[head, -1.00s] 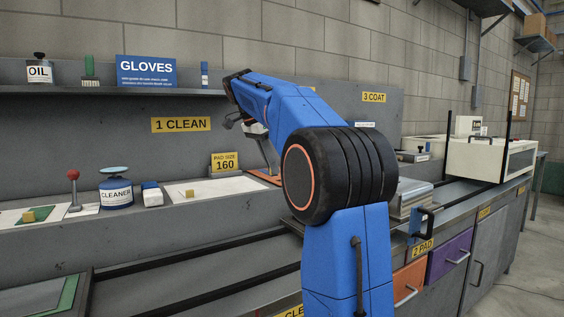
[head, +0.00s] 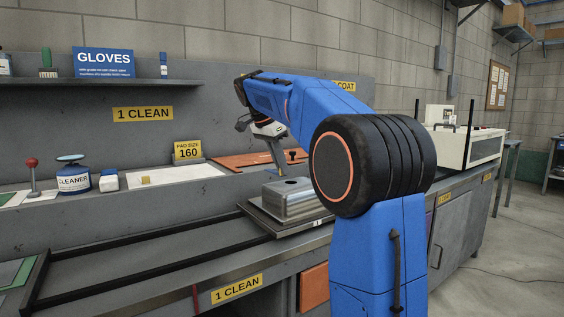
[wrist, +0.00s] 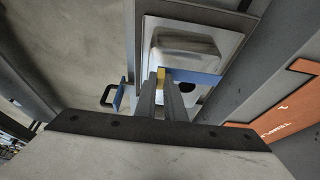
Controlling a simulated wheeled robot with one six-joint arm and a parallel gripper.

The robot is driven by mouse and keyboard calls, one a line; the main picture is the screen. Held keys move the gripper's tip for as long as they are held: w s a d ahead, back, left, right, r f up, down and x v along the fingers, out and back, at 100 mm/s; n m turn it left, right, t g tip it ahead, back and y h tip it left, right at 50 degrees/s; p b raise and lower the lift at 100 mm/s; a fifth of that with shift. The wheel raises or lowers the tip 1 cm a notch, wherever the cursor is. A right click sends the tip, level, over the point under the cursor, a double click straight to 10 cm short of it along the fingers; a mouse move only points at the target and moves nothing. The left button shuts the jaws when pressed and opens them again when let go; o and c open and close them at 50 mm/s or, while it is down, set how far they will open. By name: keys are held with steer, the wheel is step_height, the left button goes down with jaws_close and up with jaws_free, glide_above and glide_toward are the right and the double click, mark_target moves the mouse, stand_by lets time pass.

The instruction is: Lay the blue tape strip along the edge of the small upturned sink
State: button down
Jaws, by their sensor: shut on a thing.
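The small upturned sink (head: 290,198) is a shiny metal box, bottom up on a flat plate on the counter. In the wrist view the sink (wrist: 186,48) lies just beyond my fingertips. My gripper (wrist: 164,84) is shut, with a small yellow piece (wrist: 162,72) at its fingertips. The blue tape strip (wrist: 200,78) runs right from there, in front of the sink's near side. I cannot tell whether the strip touches the sink. In the head view my gripper reaches down behind the sink, its tips partly hidden.
Dark rails (head: 140,262) run along the counter left of the sink. An orange board (head: 245,160) lies behind it. A cleaner pot (head: 73,178) and a white tray (head: 190,176) stand on the left ledge. A white machine (head: 465,146) stands at the right.

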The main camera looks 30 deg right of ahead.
mark_target(281, 176)
steer(key=shift+f, duration=2.3)
steer(key=shift+f, duration=0.45)
steer(key=c, duration=1.2)
jaws_free()
steer(key=shift+r, duration=0.1)
steer(key=shift+r, duration=3.45)
steer(key=shift+a, duration=0.1)
